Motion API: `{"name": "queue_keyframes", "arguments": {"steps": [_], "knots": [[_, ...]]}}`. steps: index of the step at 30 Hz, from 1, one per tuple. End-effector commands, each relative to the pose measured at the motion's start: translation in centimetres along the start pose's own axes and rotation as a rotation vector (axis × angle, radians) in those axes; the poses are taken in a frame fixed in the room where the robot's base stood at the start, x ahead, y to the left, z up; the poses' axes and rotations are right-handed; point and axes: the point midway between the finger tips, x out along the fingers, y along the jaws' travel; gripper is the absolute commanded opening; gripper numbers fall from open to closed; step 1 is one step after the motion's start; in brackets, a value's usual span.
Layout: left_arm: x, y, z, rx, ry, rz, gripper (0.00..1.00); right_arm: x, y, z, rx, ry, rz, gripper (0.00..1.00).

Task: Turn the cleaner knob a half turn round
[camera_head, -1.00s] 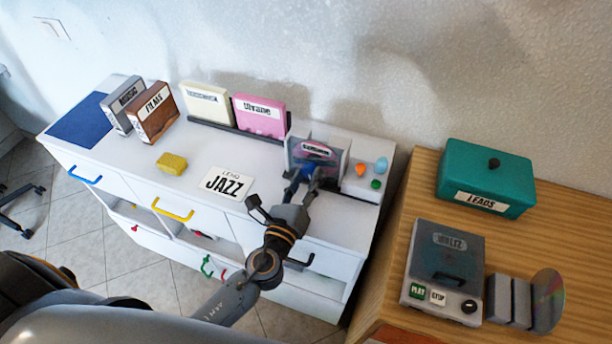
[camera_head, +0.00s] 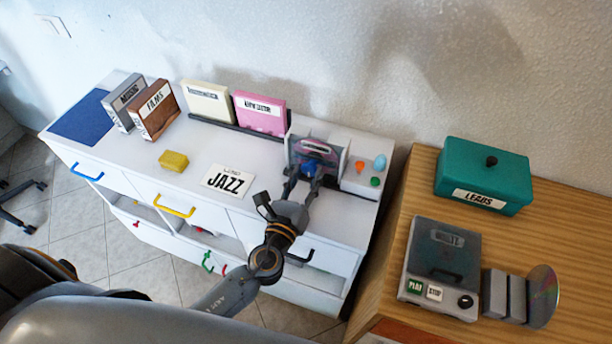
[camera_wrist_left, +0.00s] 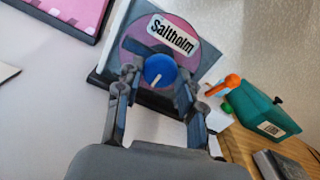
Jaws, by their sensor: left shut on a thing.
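The cleaner (camera_head: 296,149) is a small unit at the right end of the white cabinet top, holding a purple disc (camera_wrist_left: 141,38) labelled "Saltholm". Its blue knob (camera_wrist_left: 160,72) has a white pointer line, which points down and slightly left in the left wrist view. My left gripper (camera_wrist_left: 157,80) has one finger on each side of the knob and is shut on it. In the head view the knob (camera_head: 309,168) is partly covered by the fingers of my left gripper (camera_head: 305,178). My right gripper is not in view.
Orange, green and light-blue small pieces (camera_head: 380,163) are right of the cleaner. A "JAZZ" card (camera_head: 228,182) and yellow block (camera_head: 173,160) lie left. A pink case (camera_head: 260,113) stands behind. A wooden table with a teal "LEADS" box (camera_head: 484,176) and player (camera_head: 440,265) is at right.

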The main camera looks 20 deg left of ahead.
Motion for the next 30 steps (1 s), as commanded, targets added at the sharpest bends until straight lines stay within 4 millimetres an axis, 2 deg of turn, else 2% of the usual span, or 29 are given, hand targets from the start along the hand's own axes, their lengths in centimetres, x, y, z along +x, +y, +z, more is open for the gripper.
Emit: {"name": "queue_keyframes", "arguments": {"steps": [1,2,5,14,17,20,30], "knots": [[-0.1,0.0,-0.2,0.004,0.004,0.000,0.07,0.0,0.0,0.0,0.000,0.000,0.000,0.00],[-0.1,0.0,-0.2,0.004,0.004,0.000,0.40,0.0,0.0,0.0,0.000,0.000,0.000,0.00],[-0.1,0.0,-0.2,0.003,0.004,0.000,0.60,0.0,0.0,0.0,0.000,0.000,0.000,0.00],[-0.1,0.0,-0.1,0.001,0.001,0.000,0.61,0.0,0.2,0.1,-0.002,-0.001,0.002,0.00],[-0.7,0.0,-0.1,0.002,0.003,0.000,0.61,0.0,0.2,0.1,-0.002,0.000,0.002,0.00],[-2.1,0.0,-0.2,0.001,0.004,0.000,0.61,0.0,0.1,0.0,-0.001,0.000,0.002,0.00],[-9.2,0.0,-0.2,0.003,0.006,-0.001,0.61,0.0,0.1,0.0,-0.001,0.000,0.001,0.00]]}}
